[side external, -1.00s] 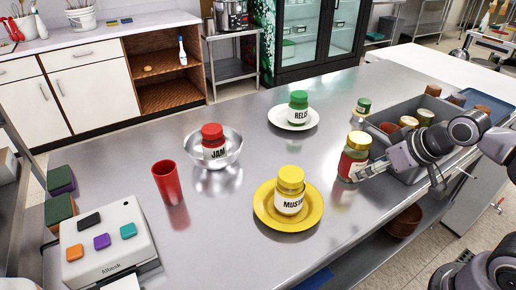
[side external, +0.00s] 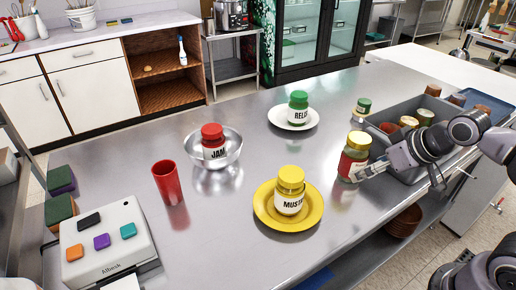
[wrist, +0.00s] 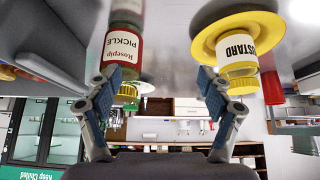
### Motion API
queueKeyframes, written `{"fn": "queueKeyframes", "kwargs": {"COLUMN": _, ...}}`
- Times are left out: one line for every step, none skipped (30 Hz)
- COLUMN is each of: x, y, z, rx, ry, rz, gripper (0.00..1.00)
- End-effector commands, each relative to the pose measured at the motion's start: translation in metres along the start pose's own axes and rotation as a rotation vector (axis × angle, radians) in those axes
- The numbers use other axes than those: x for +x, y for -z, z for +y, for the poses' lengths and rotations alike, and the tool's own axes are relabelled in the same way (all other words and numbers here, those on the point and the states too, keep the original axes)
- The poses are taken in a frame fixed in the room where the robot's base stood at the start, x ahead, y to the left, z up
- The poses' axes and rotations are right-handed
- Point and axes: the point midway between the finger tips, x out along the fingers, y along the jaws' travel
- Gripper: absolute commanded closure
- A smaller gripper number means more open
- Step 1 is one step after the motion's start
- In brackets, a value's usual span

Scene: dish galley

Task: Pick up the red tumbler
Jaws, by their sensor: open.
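The red tumbler (side external: 167,182) stands upright on the steel counter at the left, between the silver bowl and the white button box. In the wrist view the red tumbler (wrist: 272,87) shows at the right edge, partly hidden behind the mustard jar. My gripper (side external: 362,172) is at the right side of the counter, close to the red-labelled pickle jar and far from the tumbler.
The mustard jar (side external: 290,190) stands on a yellow plate (side external: 262,218) between my gripper and the tumbler. The jam jar (side external: 213,142) sits in a silver bowl (side external: 234,150). The relish jar (side external: 298,107) is on a white plate (side external: 276,118). The pickle jar (side external: 353,158) and a grey bin (side external: 398,172) are at right.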

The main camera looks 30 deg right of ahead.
Motion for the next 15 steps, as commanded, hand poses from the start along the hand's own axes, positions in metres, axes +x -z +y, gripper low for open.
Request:
{"fn": "queueKeyframes", "kwargs": {"x": 0.0, "y": 0.0, "z": 0.0, "rx": 0.0, "ry": 0.0, "rz": 0.0, "gripper": 0.2}}
{"fn": "queueKeyframes", "kwargs": {"x": 0.0, "y": 0.001, "z": 0.0, "rx": -0.001, "ry": 0.001, "rz": 0.0, "gripper": 0.2}}
{"fn": "queueKeyframes", "kwargs": {"x": 0.0, "y": 0.003, "z": -0.001, "rx": -0.004, "ry": 0.003, "rz": -0.001, "gripper": 0.2}}
{"fn": "queueKeyframes", "kwargs": {"x": -0.001, "y": 0.005, "z": -0.003, "rx": -0.009, "ry": 0.005, "rz": -0.003, "gripper": 0.2}}
{"fn": "queueKeyframes", "kwargs": {"x": -0.001, "y": 0.009, "z": -0.004, "rx": -0.014, "ry": 0.009, "rz": -0.005, "gripper": 0.2}}
{"fn": "queueKeyframes", "kwargs": {"x": -0.002, "y": 0.016, "z": -0.007, "rx": -0.025, "ry": 0.015, "rz": -0.008, "gripper": 0.2}}
{"fn": "queueKeyframes", "kwargs": {"x": -0.003, "y": 0.022, "z": -0.01, "rx": -0.034, "ry": 0.021, "rz": -0.011, "gripper": 0.2}}
{"fn": "queueKeyframes", "kwargs": {"x": -0.004, "y": 0.029, "z": -0.014, "rx": -0.045, "ry": 0.028, "rz": -0.015, "gripper": 0.2}}
{"fn": "queueKeyframes", "kwargs": {"x": -0.004, "y": 0.04, "z": -0.02, "rx": -0.062, "ry": 0.039, "rz": -0.021, "gripper": 0.2}}
{"fn": "queueKeyframes", "kwargs": {"x": -0.005, "y": 0.049, "z": -0.025, "rx": -0.076, "ry": 0.048, "rz": -0.026, "gripper": 0.2}}
{"fn": "queueKeyframes", "kwargs": {"x": -0.005, "y": 0.058, "z": -0.03, "rx": -0.092, "ry": 0.057, "rz": -0.032, "gripper": 0.2}}
{"fn": "queueKeyframes", "kwargs": {"x": -0.005, "y": 0.071, "z": -0.038, "rx": -0.114, "ry": 0.07, "rz": -0.039, "gripper": 0.2}}
{"fn": "queueKeyframes", "kwargs": {"x": -0.004, "y": 0.08, "z": -0.044, "rx": -0.129, "ry": 0.079, "rz": -0.044, "gripper": 0.2}}
{"fn": "queueKeyframes", "kwargs": {"x": -0.003, "y": 0.089, "z": -0.05, "rx": -0.145, "ry": 0.088, "rz": -0.049, "gripper": 0.2}}
{"fn": "queueKeyframes", "kwargs": {"x": -0.002, "y": 0.101, "z": -0.058, "rx": -0.165, "ry": 0.1, "rz": -0.056, "gripper": 0.2}}
